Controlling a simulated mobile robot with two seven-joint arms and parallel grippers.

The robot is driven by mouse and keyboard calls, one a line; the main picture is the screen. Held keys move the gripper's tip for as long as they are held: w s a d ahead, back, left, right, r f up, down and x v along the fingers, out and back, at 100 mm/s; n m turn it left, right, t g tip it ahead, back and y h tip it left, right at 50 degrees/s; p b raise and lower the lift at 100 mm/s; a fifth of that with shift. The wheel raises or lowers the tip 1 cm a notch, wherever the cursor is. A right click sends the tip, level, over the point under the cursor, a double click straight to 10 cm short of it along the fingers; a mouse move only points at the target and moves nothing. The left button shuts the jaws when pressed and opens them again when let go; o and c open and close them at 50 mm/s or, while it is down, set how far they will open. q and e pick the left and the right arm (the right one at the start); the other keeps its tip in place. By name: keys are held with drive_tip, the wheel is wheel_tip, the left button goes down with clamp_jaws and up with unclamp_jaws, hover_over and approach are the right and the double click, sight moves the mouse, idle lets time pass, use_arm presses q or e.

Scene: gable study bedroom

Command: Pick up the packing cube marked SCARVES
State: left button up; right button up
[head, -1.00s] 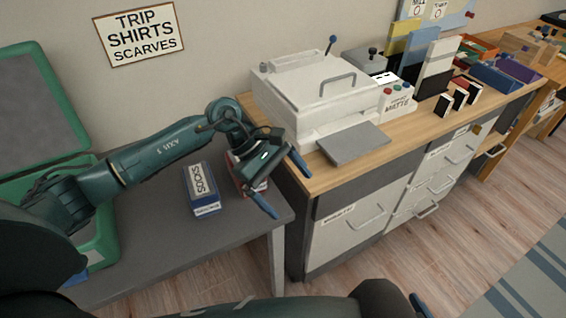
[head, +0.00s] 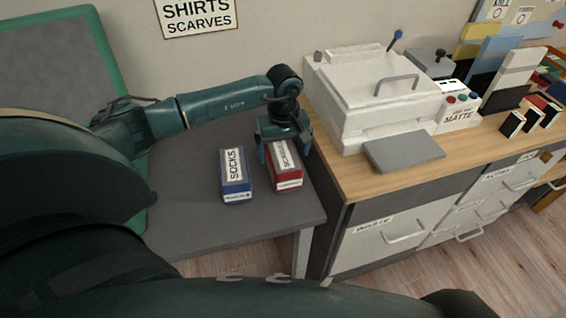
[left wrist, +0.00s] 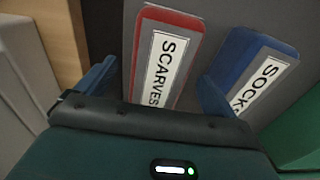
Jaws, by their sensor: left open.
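The red packing cube marked SCARVES (head: 288,178) lies on the grey table near its right end. Its label reads SCARVES in the left wrist view (left wrist: 166,62). My left gripper (head: 284,150) is open and points down over the far part of this cube, hiding some of it. In the left wrist view my left gripper (left wrist: 153,84) has one finger on each side of the red cube, with its jaws not closed on it. The right finger overlaps the near edge of the blue SOCKS cube in that picture. My right gripper is out of view.
The blue cube marked SOCKS (head: 235,182) lies close to the left of the red one. A wooden-topped cabinet (head: 340,185) with a white press (head: 380,100) stands just right of the table (head: 185,215). An open green case (head: 108,45) is at the left.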

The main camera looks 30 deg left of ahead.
sight(283, 154)
use_arm(q)
drive_tip(key=f, duration=0.4)
drive_tip(key=shift+w+a+f, duration=0.1)
drive_tip(key=shift+a+f, duration=0.1)
drive_tip(key=shift+f, duration=0.1)
drive_tip(key=c, duration=1.2)
